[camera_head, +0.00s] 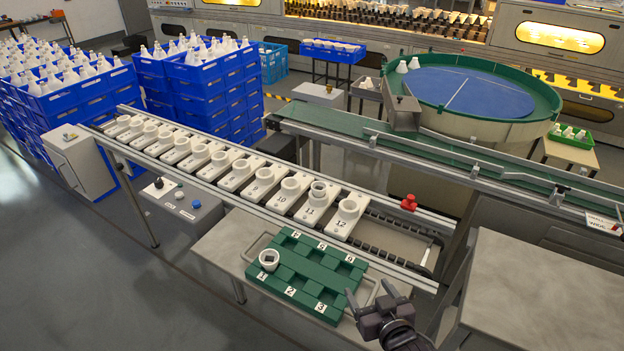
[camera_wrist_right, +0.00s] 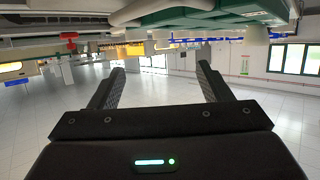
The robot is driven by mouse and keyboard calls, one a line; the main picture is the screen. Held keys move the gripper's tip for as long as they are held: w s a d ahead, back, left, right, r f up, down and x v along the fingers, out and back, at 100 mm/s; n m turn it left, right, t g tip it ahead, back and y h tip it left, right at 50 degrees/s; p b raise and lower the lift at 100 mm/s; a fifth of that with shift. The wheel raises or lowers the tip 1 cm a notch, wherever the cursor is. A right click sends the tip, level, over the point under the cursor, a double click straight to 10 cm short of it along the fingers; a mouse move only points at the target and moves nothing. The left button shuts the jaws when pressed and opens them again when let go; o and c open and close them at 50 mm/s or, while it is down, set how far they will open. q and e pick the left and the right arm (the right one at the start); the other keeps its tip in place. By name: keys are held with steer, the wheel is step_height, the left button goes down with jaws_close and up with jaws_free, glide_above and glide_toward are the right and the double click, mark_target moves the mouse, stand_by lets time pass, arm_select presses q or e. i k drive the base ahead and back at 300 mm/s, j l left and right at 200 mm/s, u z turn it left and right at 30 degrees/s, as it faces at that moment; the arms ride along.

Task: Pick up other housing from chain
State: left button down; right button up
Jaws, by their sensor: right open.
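The chain (camera_head: 240,195) is a slanting row of white numbered holders on a metal-framed conveyor, with labels up to 12 at its near right end. A white ring-shaped housing (camera_head: 318,188) appears to sit upright in holder 11, standing taller than the sockets beside it. Another white housing (camera_head: 269,259) with a dark inside sits in compartment 1 of the green tray (camera_head: 312,275). My right gripper (camera_head: 372,293) is open and empty, by the tray's right end near compartment 3. Its spread fingers also show in the right wrist view (camera_wrist_right: 161,70). My left gripper is out of view.
A red knob (camera_head: 408,202) stands on the conveyor frame right of holder 12. A green belt line (camera_head: 440,150) runs behind the chain. A grey table (camera_head: 545,285) stands at the right. Blue crates of white bulbs (camera_head: 205,85) are stacked at the back left.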

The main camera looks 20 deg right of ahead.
mark_target(318, 188)
steer(key=i+l, duration=0.1)
steer(key=i, duration=0.9)
